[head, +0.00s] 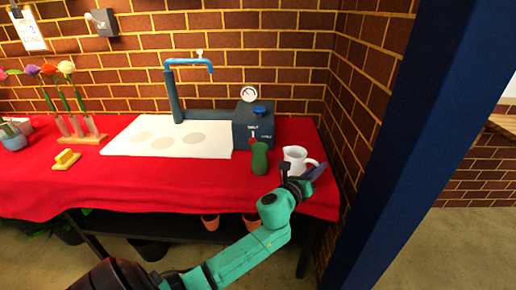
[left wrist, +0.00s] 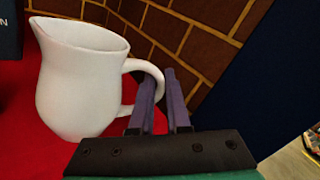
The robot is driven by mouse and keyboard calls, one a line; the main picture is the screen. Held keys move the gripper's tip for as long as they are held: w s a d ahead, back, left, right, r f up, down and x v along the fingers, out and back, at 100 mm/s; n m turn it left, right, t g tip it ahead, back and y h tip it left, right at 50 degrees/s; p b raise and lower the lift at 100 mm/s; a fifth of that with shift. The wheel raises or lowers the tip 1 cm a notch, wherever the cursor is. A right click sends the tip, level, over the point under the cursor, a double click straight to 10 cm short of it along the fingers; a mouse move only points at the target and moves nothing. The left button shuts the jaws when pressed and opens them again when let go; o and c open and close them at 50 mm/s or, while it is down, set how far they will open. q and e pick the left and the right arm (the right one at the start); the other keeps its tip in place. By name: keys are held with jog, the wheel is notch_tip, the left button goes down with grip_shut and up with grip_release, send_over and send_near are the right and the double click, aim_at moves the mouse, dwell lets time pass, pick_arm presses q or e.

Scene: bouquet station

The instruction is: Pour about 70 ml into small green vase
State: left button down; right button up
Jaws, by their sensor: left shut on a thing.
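A white jug (head: 295,157) with a spout and a loop handle is upright at the right end of the red-covered table. In the left wrist view the jug (left wrist: 82,85) fills the left side, and its base is at the red cloth. My left gripper (head: 314,171) is at the right side of the jug. Its purple fingers (left wrist: 162,92) are shut on the jug's handle. The liquid inside the jug cannot be seen. The small green vase (head: 259,160) stands upright just left of the jug, apart from it. My right gripper is not in view.
A dark box with a gauge (head: 253,124) stands behind the vase. A blue tap (head: 188,66) rises over a white mat (head: 130,150). A flower rack (head: 88,138) and a yellow block (head: 66,160) are at left. A brick wall and blue post (head: 400,150) bound the right.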

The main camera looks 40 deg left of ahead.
aim_at(309, 161)
pick_arm(q)
jog(key=shift+s+a+r+n, duration=0.1)
jog(key=shift+a+r+n, duration=0.1)
jog(key=shift+r, duration=0.2)
jog(key=shift+s+a+r+n, duration=0.1)
jog(key=shift+a+r+n, duration=0.1)
jog(key=shift+r, duration=0.15)
jog(key=shift+a+r+n+t+p, duration=0.15)
jog(key=shift+a+r+n+p, duration=0.4)
jog(key=shift+r+n, duration=0.25)
jog(key=shift+a+r+n+t+p, duration=0.15)
jog(key=shift+a+r+n+p, duration=0.35)
jog(key=shift+r+n, duration=0.25)
jog(key=a+r+n+t+y+p, duration=0.1)
jog(key=a+r+n+p, duration=0.3)
jog(key=a+r+n, duration=0.2)
jog(key=shift+s+a+r+n, duration=0.25)
jog(key=shift+s+n, duration=0.2)
jog(key=shift+n, duration=0.3)
jog(key=shift+s+a+r+n+y+p, duration=0.1)
jog(key=shift+a+r+n+y+p, duration=0.2)
jog(key=shift+a+r+n+p, duration=0.6)
jog(key=shift+a+r+n+y, duration=0.25)
jog(key=shift+a+n+y, duration=0.2)
jog(key=shift+n, duration=0.75)
